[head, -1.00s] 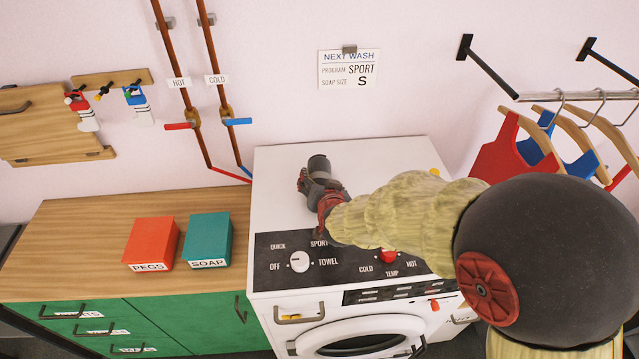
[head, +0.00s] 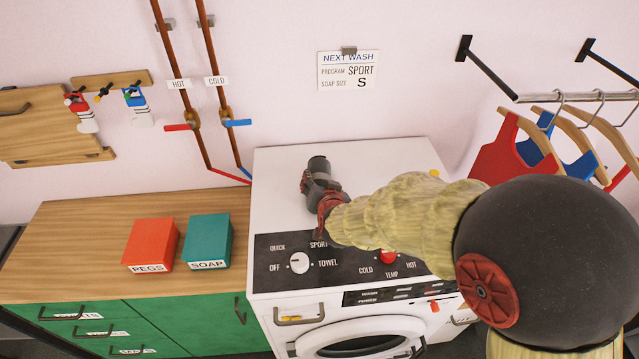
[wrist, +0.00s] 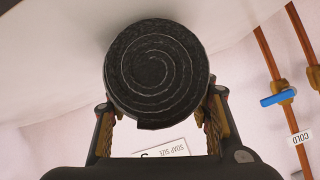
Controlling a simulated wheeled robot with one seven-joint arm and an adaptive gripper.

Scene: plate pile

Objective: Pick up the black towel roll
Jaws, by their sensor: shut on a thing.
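The roll's lower part is partly hidden by the gripper in the head view. I cannot tell whether it touches the machine top.
A red PEGS box (head: 150,244) and a teal SOAP box (head: 208,241) sit on the wooden counter at left. Hot and cold pipes (head: 212,95) run up the wall. Garments on hangers (head: 515,150) hang at right. The machine top left of the roll is clear.

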